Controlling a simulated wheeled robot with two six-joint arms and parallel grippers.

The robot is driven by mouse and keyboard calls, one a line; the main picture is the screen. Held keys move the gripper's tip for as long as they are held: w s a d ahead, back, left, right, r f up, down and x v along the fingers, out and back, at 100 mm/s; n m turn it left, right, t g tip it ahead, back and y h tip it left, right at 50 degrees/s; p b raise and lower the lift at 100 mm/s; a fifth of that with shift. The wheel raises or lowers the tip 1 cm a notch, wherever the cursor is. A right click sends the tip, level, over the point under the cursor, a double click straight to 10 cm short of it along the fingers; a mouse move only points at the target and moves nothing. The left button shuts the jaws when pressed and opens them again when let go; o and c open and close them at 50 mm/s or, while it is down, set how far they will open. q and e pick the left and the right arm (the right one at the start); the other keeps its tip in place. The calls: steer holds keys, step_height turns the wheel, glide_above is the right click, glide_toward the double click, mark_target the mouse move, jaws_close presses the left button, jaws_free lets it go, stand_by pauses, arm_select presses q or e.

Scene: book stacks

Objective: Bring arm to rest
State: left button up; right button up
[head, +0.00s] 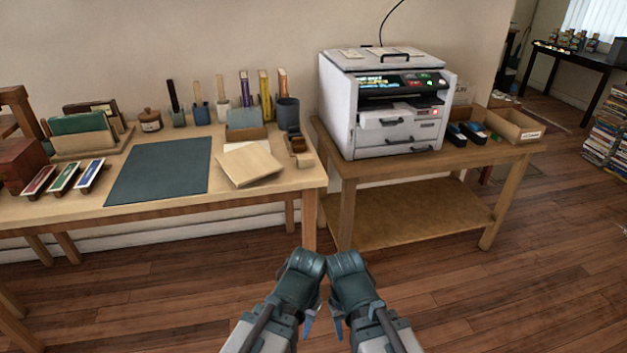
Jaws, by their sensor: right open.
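My two arms come in at the bottom middle, folded close together, with their dark teal joints side by side in front of the tables. My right gripper (336,326) shows only as a small pale-blue tip beside the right arm; it is open, with nothing seen in it. My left gripper (308,326) shows as a similar small tip beside the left arm, mostly hidden, so its jaw state is unclear. Both are low over the floor, apart from the tables.
A wooden desk (290,178) at left bears a dark mat (158,172), a tan board (248,165) and books. A lower table (470,157) at right bears a white printer (345,110) and a wooden tray (518,128). Book stacks (608,128) stand far right. Floor at lower right is clear.

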step_height(320, 180, up, 30)
steer(key=p, duration=2.9)
steer(key=shift+a, duration=0.1)
